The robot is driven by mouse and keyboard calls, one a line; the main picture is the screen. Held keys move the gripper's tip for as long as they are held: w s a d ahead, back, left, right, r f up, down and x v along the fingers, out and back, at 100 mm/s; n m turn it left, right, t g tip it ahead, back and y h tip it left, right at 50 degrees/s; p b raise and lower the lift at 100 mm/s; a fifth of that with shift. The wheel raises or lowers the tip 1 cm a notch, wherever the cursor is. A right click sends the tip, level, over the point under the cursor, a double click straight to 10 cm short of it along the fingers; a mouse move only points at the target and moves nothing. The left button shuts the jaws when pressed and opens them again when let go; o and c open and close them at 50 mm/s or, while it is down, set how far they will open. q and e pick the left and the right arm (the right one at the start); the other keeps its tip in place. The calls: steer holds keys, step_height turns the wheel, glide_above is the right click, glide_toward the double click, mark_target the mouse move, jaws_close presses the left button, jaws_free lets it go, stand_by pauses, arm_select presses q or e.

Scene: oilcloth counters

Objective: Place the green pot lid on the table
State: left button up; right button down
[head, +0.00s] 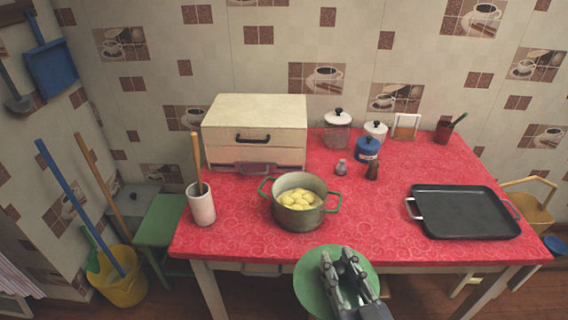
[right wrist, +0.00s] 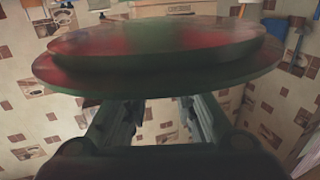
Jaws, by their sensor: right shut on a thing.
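The green pot lid (head: 308,283) is in front of the table's near edge in the head view. My right gripper (head: 343,262) is over it and shut on it. In the right wrist view the lid (right wrist: 155,62) spans the top of the picture, just beyond the fingers (right wrist: 160,108); the exact grip point is hidden. The table (head: 370,212) has a red patterned oilcloth. An open pot (head: 299,219) with green handles stands on it near the front, with several yellow pieces inside. My left gripper is not in view.
A black tray (head: 465,213) lies at the right of the table. A white cup (head: 201,206) with a wooden-handled tool stands at the front left. Cloth between pot and tray is clear.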

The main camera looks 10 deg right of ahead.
steer(key=w+a+r+n+y, duration=0.1)
steer(key=w+a+n+y, duration=0.1)
steer(key=w, duration=1.3)
steer(key=shift+w+a+r+y+b, duration=0.3)
steer(key=shift+a+y+b, duration=0.2)
steer(key=shift+a, duration=0.6)
steer(key=w+d+f, duration=0.2)
steer(key=w, duration=0.5)
steer(key=w+d+f+p, duration=0.1)
steer(key=w+d+f, duration=0.1)
steer(key=w, duration=0.5)
steer(key=shift+w+d+f, duration=0.2)
steer(key=shift+w+d, duration=0.2)
steer(key=shift+d, duration=0.35)
